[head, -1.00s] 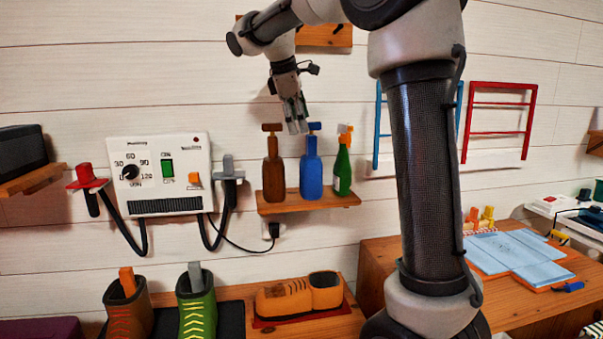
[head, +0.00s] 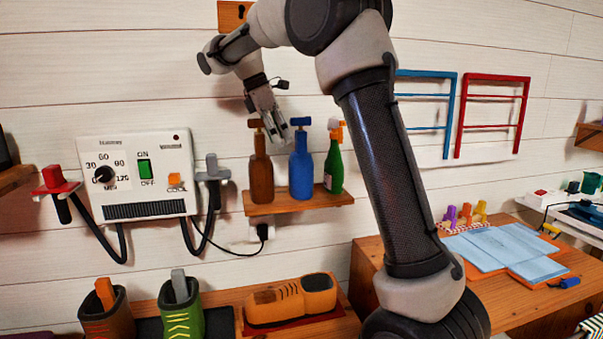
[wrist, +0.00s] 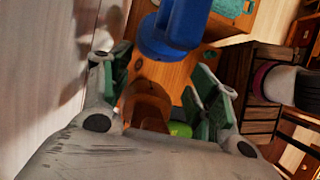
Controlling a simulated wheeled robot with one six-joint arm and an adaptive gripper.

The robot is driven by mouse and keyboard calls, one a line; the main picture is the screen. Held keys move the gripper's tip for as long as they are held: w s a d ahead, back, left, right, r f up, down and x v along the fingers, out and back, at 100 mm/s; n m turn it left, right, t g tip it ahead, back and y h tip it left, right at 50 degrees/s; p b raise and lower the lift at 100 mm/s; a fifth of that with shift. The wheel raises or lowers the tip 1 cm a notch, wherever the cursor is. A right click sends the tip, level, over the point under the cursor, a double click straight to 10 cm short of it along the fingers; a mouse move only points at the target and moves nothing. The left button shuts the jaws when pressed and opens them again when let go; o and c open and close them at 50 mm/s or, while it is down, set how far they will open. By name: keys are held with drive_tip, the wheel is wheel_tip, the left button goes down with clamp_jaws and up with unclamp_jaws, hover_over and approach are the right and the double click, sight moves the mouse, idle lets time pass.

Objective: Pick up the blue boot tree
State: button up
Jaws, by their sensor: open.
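The blue boot tree (head: 301,170) is bottle-shaped with a T-shaped top and stands upright on a small wall shelf (head: 330,201). My gripper (head: 279,137) is open, in front of the gap between the brown and blue tops. In the wrist view, my gripper's green-padded fingers (wrist: 160,95) are spread apart with a brown piece between them, probably the brown boot tree. The blue boot tree (wrist: 180,25) lies beyond the fingertips there.
A white control box (head: 137,175) with cables hangs left of the shelf. Below are a brown boot (head: 105,318), a green boot (head: 182,315) and an orange shoe (head: 290,303). A desk with blue sheets (head: 490,252) stands right. Blue and red racks (head: 492,77) hang on the wall.

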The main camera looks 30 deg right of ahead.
sight(298, 131)
drive_tip(key=d, duration=0.3)
drive_tip(key=s+d, duration=0.1)
drive_tip(key=d, duration=0.2)
drive_tip(key=shift+s+f, duration=0.1)
drive_tip(key=shift+f, duration=0.5)
clamp_jaws()
